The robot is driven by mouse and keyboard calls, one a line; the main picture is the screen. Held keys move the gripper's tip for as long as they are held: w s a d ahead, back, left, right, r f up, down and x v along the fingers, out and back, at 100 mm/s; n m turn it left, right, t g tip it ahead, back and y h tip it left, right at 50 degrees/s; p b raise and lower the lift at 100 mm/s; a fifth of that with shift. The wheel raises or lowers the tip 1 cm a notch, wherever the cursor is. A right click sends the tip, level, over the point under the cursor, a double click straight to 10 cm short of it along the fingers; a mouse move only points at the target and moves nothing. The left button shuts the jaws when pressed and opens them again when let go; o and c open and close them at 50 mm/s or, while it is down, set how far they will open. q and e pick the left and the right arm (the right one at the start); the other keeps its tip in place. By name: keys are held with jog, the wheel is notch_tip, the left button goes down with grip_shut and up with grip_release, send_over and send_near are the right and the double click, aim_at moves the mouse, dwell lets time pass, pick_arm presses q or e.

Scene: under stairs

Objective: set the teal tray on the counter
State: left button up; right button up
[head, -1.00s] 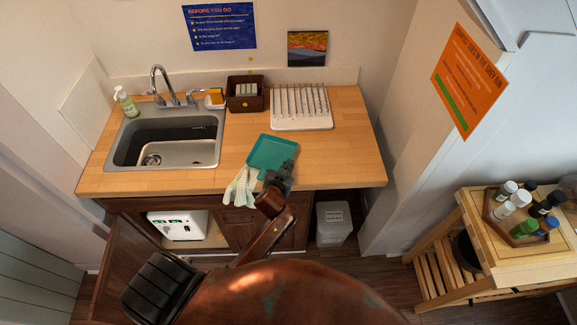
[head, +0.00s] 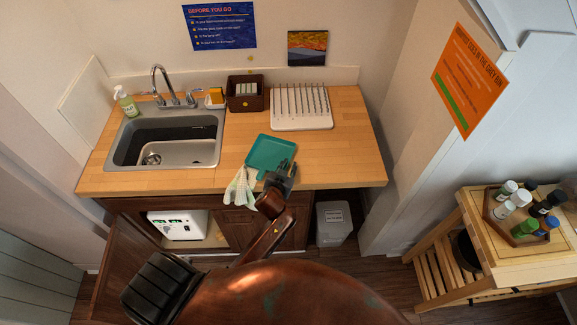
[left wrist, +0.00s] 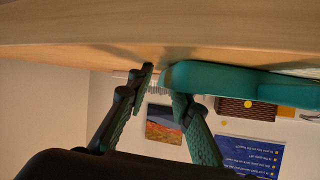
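The teal tray (head: 268,152) lies flat on the wooden counter (head: 225,180), near its front edge and right of the sink. Its rounded edge also shows in the left wrist view (left wrist: 235,78). My left gripper (head: 281,174) is at the tray's front right corner. Its fingers are spread apart in the left wrist view (left wrist: 160,88), with one finger beside the tray's edge and no tray between the tips. Whether that finger touches the tray I cannot tell. My right gripper is not in view.
Pale gloves (head: 240,187) hang over the counter's front edge, just left of my left gripper. A white drying rack (head: 300,122) and a dark brown box (head: 245,104) stand behind the tray. The sink (head: 168,142) is at left. The counter's right side is clear.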

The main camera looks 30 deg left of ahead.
pick_arm(q)
jog(key=shift+f, duration=0.1)
jog(key=shift+s+r, duration=0.2)
jog(key=shift+s, duration=0.1)
jog(key=v, duration=1.1)
jog(key=shift+s+r, duration=0.15)
jog(key=shift+r, duration=0.15)
